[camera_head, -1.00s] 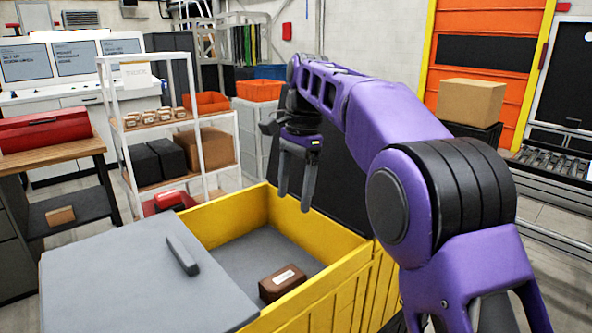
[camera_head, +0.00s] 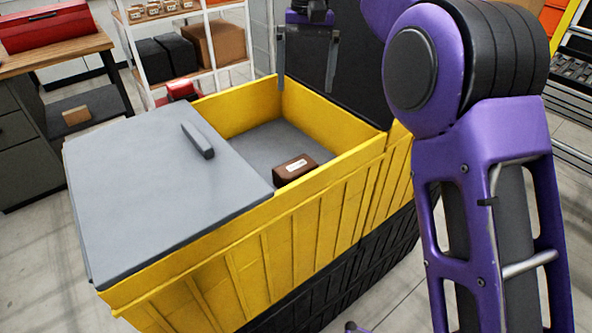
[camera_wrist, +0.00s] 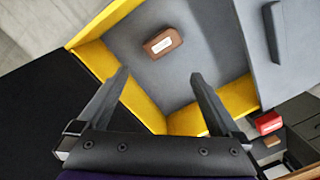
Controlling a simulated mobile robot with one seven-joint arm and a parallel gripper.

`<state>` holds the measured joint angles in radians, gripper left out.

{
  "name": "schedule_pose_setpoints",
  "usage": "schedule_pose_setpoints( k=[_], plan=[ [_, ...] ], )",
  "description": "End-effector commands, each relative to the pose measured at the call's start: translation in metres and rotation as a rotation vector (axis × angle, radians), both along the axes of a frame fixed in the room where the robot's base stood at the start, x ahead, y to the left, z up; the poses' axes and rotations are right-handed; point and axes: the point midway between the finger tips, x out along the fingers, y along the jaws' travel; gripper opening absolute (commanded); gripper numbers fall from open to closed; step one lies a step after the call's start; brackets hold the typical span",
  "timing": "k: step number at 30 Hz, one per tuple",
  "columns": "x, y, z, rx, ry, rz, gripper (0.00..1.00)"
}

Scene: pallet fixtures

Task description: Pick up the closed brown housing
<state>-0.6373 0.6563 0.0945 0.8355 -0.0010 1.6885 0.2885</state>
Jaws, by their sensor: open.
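The closed brown housing (camera_head: 294,169) is a small brown box with a white label on top. It lies on the grey floor of the yellow crate (camera_head: 317,160), near the crate's right-hand wall. In the wrist view the housing (camera_wrist: 163,42) lies beyond the fingertips, with clear floor around it. My gripper (camera_head: 305,88) is open and empty, above the far part of the crate, apart from the housing. Its two fingers (camera_wrist: 158,75) point toward the crate floor in the wrist view.
A grey lid (camera_head: 150,195) with a dark handle (camera_head: 198,141) covers the near left part of the crate. A black panel (camera_head: 345,60) stands upright behind the opening. A white shelf (camera_head: 210,70) and a wooden-topped bench (camera_head: 55,58) stand behind on the left.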

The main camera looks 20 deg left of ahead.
Motion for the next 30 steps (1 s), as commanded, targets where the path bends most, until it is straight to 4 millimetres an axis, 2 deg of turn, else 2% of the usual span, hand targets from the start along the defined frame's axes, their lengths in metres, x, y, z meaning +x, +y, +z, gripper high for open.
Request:
schedule_pose_setpoints(
  k=[15, 21, 25, 30],
  plan=[
    [-0.023, 0.015, -0.046, -0.054, -0.076, 1.439, 1.00],
    [-0.033, 0.021, -0.060, -0.096, -0.067, 1.936, 1.00],
    [-0.037, 0.024, -0.065, -0.116, -0.057, 2.133, 1.00],
    [-0.038, 0.024, -0.074, -0.126, -0.049, 2.226, 1.00]
  ],
)
